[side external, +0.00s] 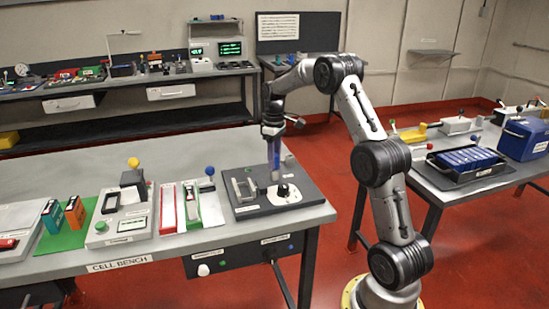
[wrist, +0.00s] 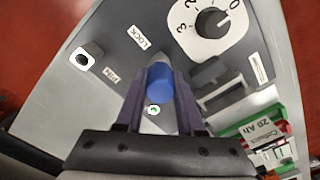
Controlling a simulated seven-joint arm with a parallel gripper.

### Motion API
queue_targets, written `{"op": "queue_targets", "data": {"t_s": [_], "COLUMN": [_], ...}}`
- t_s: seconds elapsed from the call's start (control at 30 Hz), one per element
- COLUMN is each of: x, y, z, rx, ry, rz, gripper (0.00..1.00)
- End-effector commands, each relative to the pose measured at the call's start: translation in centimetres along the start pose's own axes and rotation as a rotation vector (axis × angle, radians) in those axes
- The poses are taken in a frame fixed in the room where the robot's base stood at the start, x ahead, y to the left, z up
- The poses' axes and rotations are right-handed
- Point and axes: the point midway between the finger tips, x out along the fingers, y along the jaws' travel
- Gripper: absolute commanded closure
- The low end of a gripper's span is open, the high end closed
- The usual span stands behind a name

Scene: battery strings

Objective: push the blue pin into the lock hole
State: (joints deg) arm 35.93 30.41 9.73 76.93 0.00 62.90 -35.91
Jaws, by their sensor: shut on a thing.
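The blue pin (wrist: 160,83) sits between the two fingertips of my gripper (wrist: 160,92) in the wrist view. My gripper is shut on it, and only its rounded blue end shows clearly. In the side view my gripper (side external: 274,172) points down over the dark panel (side external: 305,203) on the bench. A white LOCK label (wrist: 138,37) is just beyond the pin, up and left. No open lock hole shows clearly; the pin and fingers cover the panel there. I cannot tell whether the pin's lower end is in a hole.
A small block with a dark hole (wrist: 87,56) stands beside a PIN label (wrist: 110,75). A white dial (wrist: 212,22) with a black knob lies at the upper right. A grey holder (wrist: 218,82) is right of the fingers. A green-and-red tray (side external: 200,206) stands left of the panel.

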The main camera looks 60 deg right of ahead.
Motion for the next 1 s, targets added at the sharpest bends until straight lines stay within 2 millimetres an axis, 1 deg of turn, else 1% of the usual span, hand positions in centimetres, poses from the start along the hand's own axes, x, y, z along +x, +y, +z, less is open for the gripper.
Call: {"op": "queue_targets", "data": {"t_s": [0.13,0.17,0.3,0.33,0.6,0.73,0.87,1.0], "x": [0.3,0.3,0.3,0.3,0.3,-0.4,-2.3,-5.3], "y": [0.0,0.0,0.0,0.0,0.0,0.0,0.1,0.1], "z": [0.0,0.0,0.0,0.0,0.0,0.0,-0.1,-0.1], "rx": [0.000,0.000,0.000,0.000,0.000,0.000,0.000,0.000], "ry": [0.000,0.000,0.000,0.000,-0.001,0.001,0.004,0.004], "rz": [0.000,0.000,0.000,0.000,-0.001,0.001,0.003,0.003], "gripper": [1.00,0.58,0.32,0.28,0.28,0.28,0.28,0.28]}}
